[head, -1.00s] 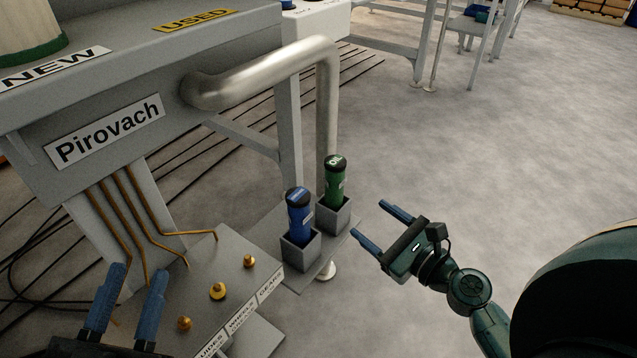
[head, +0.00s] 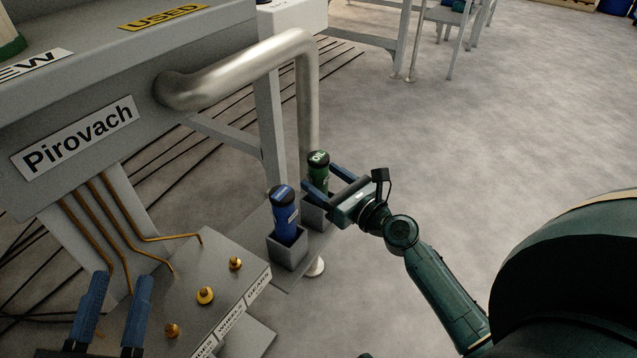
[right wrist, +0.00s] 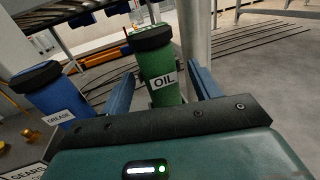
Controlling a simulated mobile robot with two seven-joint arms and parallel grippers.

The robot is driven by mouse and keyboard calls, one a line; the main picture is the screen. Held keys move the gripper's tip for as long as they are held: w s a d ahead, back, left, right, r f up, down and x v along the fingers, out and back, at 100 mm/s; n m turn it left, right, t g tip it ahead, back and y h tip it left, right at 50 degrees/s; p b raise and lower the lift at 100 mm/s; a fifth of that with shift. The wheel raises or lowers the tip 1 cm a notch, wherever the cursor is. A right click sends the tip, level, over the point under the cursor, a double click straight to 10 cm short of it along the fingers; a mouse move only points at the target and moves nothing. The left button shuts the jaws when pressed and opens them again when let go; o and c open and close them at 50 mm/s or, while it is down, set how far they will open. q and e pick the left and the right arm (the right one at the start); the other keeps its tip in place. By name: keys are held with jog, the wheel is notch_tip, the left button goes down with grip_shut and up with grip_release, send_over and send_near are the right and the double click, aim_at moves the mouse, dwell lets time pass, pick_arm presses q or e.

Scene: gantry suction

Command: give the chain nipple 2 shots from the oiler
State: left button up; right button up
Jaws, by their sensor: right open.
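The green oiler (head: 319,165), labelled OIL with a black cap, stands upright in a grey holder (head: 316,212). My right gripper (head: 319,176) is open, with its fingers on either side of the oiler. In the right wrist view the oiler (right wrist: 162,72) stands between the two blue fingers; I cannot tell whether they touch it. Three brass nipples, far (head: 235,263), middle (head: 205,295) and near (head: 172,330), sit on the grey block. The far label reads GEARS; I cannot read which is the chain one. My left gripper (head: 120,278) is open and empty beside the block.
A blue grease bottle (head: 283,212), marked GREASE in the right wrist view, stands in its own holder (head: 287,253) left of the oiler. A thick metal pipe (head: 240,78) comes down behind the bottles. Copper lines (head: 118,225) run onto the block.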

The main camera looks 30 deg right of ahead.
jog(key=shift+x, duration=1.15)
jog(key=c, duration=1.3)
